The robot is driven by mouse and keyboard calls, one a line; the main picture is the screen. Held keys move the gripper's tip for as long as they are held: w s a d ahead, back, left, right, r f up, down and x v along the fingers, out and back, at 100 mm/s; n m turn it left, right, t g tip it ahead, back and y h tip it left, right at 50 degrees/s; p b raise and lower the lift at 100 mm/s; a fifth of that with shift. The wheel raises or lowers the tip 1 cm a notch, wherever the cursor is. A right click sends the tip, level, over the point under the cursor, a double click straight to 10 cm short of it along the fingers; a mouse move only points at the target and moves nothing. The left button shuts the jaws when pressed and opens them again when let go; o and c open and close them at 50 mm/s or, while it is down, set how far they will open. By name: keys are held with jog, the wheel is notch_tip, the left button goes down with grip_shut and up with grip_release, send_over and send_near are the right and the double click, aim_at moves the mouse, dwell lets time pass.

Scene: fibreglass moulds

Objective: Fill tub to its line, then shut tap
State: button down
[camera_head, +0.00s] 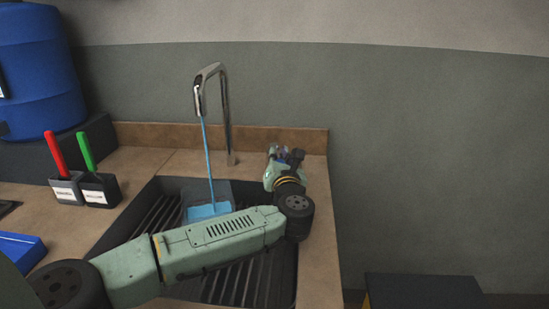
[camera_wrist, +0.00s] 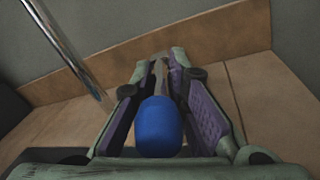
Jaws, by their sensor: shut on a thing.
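The chrome tap (camera_head: 226,115) arches over the sink, and a thin blue stream of water (camera_head: 208,160) runs from its spout. The stream falls into a dark grey tub (camera_head: 226,188) in the sink, which has blue water in it. My arm hides the tub's front, and I cannot make out its line. My gripper (camera_head: 286,158) is right of the tap, above the counter's back right corner. In the wrist view my gripper (camera_wrist: 163,75) has its fingers around a rounded blue tap handle (camera_wrist: 158,128); the tap's metal post (camera_wrist: 72,50) stands to the left.
The dark ribbed sink (camera_head: 135,220) is set in a brown counter (camera_head: 318,230) with a low back ledge. Two dark holders (camera_head: 100,190) with red and green handles stand left. A blue barrel (camera_head: 38,70) and a blue tray (camera_head: 20,250) are further left. A dark stool-like top (camera_head: 425,290) is at lower right.

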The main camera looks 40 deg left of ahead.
jog(key=shift+w+r+n+g+y, duration=0.1)
jog(key=shift+w+n+g+y, duration=0.05)
jog(key=shift+n+g+y, duration=0.5)
jog(key=c, duration=1.7)
grip_release()
jog(key=shift+o, duration=0.5)
jog(key=shift+d, duration=0.1)
jog(key=v, duration=1.2)
jog(key=shift+c, duration=0.5)
